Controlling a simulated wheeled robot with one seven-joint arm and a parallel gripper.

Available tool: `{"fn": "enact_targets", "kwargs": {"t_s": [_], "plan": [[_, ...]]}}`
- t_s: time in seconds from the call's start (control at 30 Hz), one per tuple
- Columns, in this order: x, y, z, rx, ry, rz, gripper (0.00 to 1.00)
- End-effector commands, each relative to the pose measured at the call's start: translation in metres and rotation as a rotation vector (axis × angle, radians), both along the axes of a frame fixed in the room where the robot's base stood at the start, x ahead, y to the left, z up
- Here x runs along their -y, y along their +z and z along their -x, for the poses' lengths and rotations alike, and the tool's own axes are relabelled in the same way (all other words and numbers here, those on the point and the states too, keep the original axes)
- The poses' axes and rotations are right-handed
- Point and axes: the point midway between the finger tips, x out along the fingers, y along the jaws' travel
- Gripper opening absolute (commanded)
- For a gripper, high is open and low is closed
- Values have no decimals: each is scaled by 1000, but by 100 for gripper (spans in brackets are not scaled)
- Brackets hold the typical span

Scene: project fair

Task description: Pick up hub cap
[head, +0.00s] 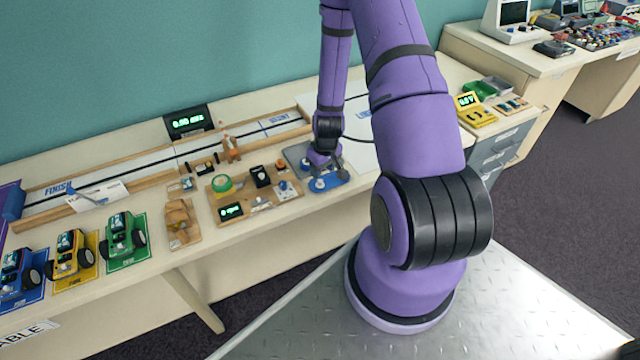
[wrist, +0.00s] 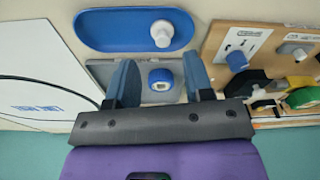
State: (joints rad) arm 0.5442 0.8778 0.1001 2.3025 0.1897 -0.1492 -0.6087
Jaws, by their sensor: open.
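A small round blue piece with a white centre (wrist: 160,84) sits on a grey plate (wrist: 105,72). It looks like the hub cap, but I cannot be sure. My gripper (wrist: 160,74) is open, with one finger on each side of this piece in the wrist view and bare plate between. Whether the fingers are at its height, I cannot tell. A blue oval tray (wrist: 110,30) lies beside the plate and holds a white knob-like piece (wrist: 162,33). In the head view my gripper (head: 322,166) is low over the grey plate (head: 296,152), behind the blue tray (head: 340,178).
A wooden board with knobs and a green tape roll (head: 222,184) stands left of the plate. Toy cars (head: 122,238) on coloured cards sit farther left. A wooden track (head: 100,180) runs behind. A white sheet (head: 362,140) lies to the right.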

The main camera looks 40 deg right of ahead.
Motion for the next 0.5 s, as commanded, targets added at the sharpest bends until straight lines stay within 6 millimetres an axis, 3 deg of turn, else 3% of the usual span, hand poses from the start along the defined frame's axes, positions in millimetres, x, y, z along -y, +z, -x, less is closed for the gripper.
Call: {"fn": "enact_targets", "kwargs": {"t_s": [0.5], "plan": [[-3,-50,-7,0,0,-1,47]]}}
